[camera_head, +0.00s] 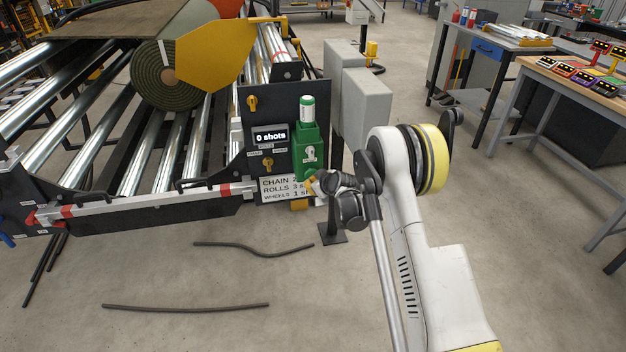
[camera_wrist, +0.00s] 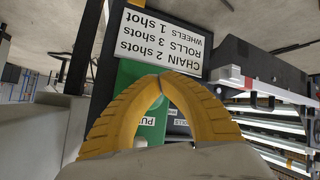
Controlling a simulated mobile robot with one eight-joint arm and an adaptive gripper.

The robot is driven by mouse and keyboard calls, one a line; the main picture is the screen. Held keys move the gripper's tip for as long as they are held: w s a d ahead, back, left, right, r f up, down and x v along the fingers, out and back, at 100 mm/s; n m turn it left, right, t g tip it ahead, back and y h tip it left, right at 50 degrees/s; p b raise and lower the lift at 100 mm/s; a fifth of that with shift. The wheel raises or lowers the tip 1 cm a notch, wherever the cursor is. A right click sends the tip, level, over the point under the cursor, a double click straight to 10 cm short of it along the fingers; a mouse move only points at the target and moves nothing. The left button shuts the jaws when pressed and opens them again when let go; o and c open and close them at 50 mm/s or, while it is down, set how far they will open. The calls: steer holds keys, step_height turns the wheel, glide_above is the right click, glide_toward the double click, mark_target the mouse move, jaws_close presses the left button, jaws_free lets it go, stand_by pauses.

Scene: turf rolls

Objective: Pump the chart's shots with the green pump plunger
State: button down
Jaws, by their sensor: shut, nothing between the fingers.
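The green pump (camera_head: 300,158) is mounted on a dark panel at the end of the roller machine, with its green-and-white plunger (camera_head: 307,110) standing up on top. A black counter display (camera_head: 270,136) beside it reads "0 shots". The white chart (camera_head: 272,189) below is partly covered by my arm; in the wrist view the chart (camera_wrist: 160,42) appears upside down and reads CHAIN 2 shots, ROLLS 3 shots, WHEELS 1 shot. My gripper (camera_wrist: 161,78) is shut and empty, its yellow fingers meeting in front of the green pump body (camera_wrist: 128,74). In the head view my gripper (camera_head: 314,184) is low by the pump, below the plunger.
Grey boxes (camera_head: 364,106) stand right of the pump. A turf roll (camera_head: 165,85) lies on the rollers. Dark hoses (camera_head: 185,307) lie on the floor. Workbenches (camera_head: 580,82) stand at the right. The floor in front is mostly clear.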

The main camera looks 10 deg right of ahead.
steer(key=shift+w, duration=0.35)
steer(key=shift+s, duration=0.2)
stand_by(0.4)
steer(key=shift+s, duration=1.6)
steer(key=s, duration=0.5)
